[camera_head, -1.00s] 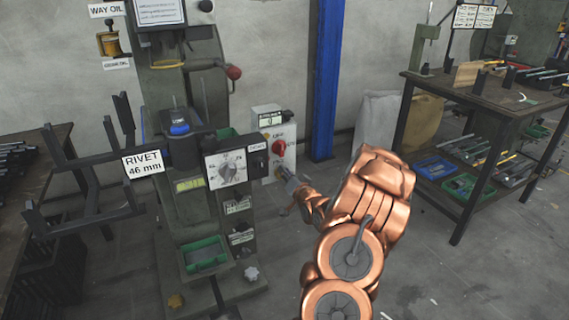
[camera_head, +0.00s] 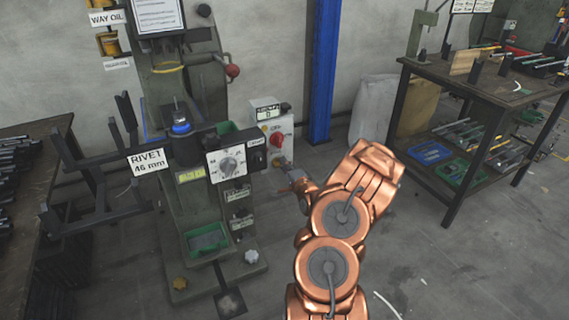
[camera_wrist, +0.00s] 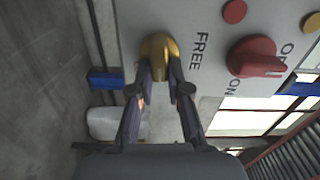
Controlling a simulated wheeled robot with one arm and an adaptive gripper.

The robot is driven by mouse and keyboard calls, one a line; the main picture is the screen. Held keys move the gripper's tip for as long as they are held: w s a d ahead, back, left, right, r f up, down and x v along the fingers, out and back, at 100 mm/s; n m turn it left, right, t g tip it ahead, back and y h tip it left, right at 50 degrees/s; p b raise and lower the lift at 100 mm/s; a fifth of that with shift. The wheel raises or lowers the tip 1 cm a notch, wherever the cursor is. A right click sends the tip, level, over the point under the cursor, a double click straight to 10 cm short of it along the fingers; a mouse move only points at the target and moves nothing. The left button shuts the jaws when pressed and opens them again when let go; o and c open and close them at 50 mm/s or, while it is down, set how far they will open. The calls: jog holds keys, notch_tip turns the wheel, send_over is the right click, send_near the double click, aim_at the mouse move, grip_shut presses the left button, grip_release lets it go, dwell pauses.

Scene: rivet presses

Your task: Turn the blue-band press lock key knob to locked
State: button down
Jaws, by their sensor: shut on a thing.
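The blue-band press (camera_head: 180,128) stands at the left in the head view, with a blue ring around its ram. A pale control box (camera_head: 270,128) stands just right of it. In the wrist view, a brass-yellow key knob (camera_wrist: 159,46) sits on the box's grey panel (camera_wrist: 195,18), with the word FREE printed beside it. My gripper (camera_wrist: 160,74) is shut on this knob, one finger on each side. The fingers partly cover the knob, and no other position word for it is readable.
A red selector knob (camera_wrist: 255,57) and a red button (camera_wrist: 234,11) are near my gripper on the panel. A blue post (camera_head: 322,75) stands right of the box. A workbench (camera_head: 470,88) is farther right. Open floor lies in front.

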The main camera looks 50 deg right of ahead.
jog(key=shift+f+m, duration=0.1)
jog(key=shift+m, duration=0.5)
jog(key=c, duration=1.1)
grip_release()
jog(key=shift+v, duration=6)
